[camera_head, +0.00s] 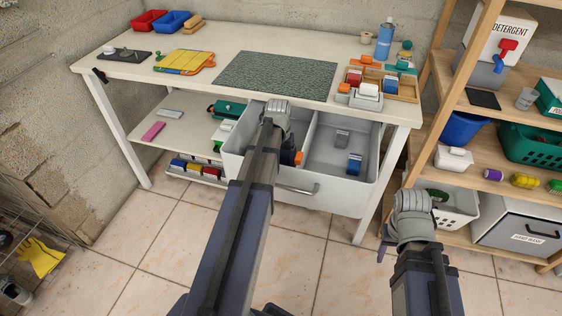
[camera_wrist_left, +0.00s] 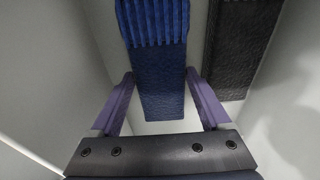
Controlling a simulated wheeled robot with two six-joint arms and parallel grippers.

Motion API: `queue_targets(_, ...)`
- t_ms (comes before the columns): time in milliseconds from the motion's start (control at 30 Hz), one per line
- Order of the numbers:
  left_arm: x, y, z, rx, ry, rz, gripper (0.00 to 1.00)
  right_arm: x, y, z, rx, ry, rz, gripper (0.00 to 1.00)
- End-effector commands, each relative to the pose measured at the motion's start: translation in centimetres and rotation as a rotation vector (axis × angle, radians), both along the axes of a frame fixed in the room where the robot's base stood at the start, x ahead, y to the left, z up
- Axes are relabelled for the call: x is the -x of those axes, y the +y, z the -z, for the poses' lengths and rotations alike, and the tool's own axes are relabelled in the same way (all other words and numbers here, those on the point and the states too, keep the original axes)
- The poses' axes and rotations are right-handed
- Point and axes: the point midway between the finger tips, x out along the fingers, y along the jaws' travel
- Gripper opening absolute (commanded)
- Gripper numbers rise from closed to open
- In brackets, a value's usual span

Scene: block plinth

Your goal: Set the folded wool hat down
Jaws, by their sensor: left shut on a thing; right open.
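The folded wool hat (camera_wrist_left: 160,90) is dark blue, with a ribbed band at the top of the left wrist view. It sits between the two purple-grey fingers of my left gripper (camera_wrist_left: 160,78), which is shut on it. In the head view my left gripper (camera_head: 277,114) is over the left compartment of the open drawer (camera_head: 336,199). My own arm hides much of that compartment. The left wrist view shows pale walls around the hat; I cannot tell whether the hat touches the floor below. My right gripper (camera_head: 384,244) is open, low in front of the shelf.
A dark textured item (camera_wrist_left: 238,45) lies just right of the hat. An orange-ended item (camera_head: 298,158) is beside my left arm in the drawer. The right compartment holds a blue item (camera_head: 354,163) and a grey item (camera_head: 342,137). The worktop (camera_head: 205,86) is above the drawer.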

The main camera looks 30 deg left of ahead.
Motion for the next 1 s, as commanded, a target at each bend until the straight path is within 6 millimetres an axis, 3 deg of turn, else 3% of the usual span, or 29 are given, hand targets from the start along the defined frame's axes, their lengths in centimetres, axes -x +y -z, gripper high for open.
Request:
queue_targets(233,0.0,0.0,0.4,0.000,0.000,0.000,0.11,0.0,0.0,0.4,0.000,0.000,0.000,0.50)
queue_targets(267,0.0,0.0,0.3,0.000,0.000,0.000,0.83,0.0,0.0,0.3,0.000,0.000,0.000,0.50)
queue_targets(400,0.0,0.0,0.2,0.000,0.000,0.000,0.98,0.0,0.0,0.2,0.000,0.000,0.000,0.50)
queue_targets(767,0.0,0.0,-0.1,0.000,0.000,0.000,1.00,0.0,0.0,-0.1,0.000,0.000,0.000,0.50)
queue_targets(1000,0.2,0.0,-1.8,0.000,0.000,0.000,1.00,0.0,0.0,-1.9,0.000,0.000,0.000,0.50)
